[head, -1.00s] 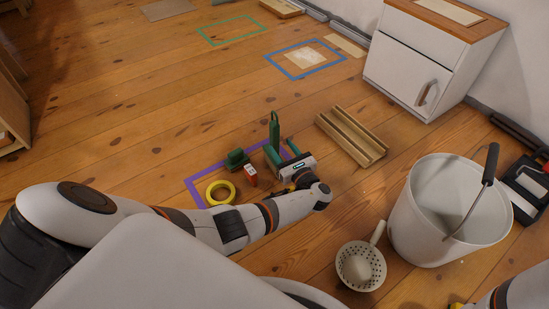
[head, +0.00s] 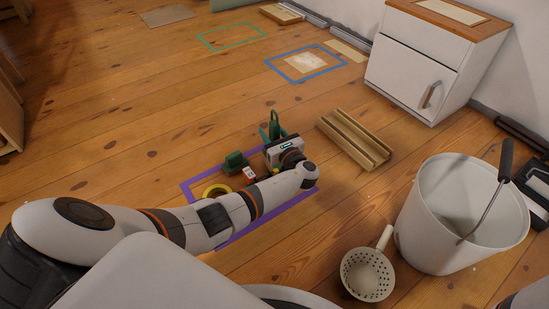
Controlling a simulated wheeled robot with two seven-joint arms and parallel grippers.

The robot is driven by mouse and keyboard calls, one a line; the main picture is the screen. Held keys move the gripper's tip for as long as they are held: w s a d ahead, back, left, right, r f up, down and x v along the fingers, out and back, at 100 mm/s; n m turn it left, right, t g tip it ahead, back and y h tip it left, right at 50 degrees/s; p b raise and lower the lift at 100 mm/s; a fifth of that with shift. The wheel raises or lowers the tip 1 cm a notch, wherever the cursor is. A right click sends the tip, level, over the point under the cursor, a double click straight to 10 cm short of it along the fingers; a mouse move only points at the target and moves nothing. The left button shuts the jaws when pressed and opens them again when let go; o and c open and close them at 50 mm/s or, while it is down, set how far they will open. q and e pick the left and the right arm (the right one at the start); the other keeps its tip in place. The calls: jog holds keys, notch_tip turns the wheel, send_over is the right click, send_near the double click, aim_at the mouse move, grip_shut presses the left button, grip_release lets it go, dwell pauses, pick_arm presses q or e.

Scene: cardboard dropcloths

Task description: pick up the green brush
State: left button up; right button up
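The green brush (head: 274,120) shows as a narrow green upright shape inside the purple taped outline, just beyond my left gripper. My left gripper (head: 274,134) reaches in from the left with its body low over the outline. Its two fingers show as short teal-green shapes on either side of the brush and look spread apart. The gripper's body hides the lower part of the brush, and contact with it cannot be seen. My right gripper is out of view.
A green blocky object (head: 235,162), a red-and-white item (head: 249,175) and a yellow tape roll (head: 216,190) lie left of the gripper. A wooden channel (head: 353,138), a strainer (head: 367,274) and a white bucket (head: 424,215) stand right.

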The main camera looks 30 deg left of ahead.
pick_arm(q)
grip_shut()
